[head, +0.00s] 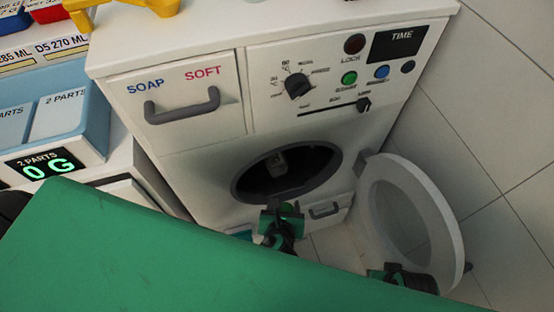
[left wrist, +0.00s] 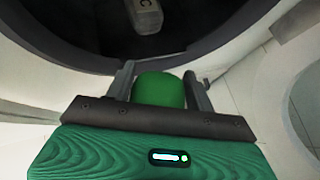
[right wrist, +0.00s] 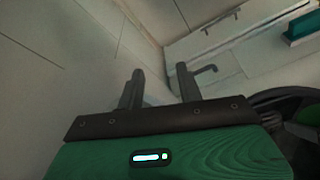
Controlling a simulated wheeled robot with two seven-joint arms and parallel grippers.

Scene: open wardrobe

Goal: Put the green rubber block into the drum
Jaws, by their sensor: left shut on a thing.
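The green rubber block (left wrist: 160,90) is between the two fingers of my left gripper (left wrist: 160,84), which is shut on it. In the head view my left gripper (head: 282,208) is at the lower front of the drum opening. The drum (head: 262,185) is open and dark inside, with a pale block marked C (left wrist: 146,15) in it. In the left wrist view the green block is in front of the opening's near rim. My right gripper (right wrist: 158,85) has its fingers apart with nothing between them. In the head view it is low by the round door (head: 448,225), mostly hidden.
The round door stands swung open to the right, near the tiled wall (head: 500,130). The machine's SOAP/SOFT drawer (head: 180,120) is shut above left. A small handled flap (head: 325,209) is below the drum. A light-blue bin (head: 95,115) stands at left.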

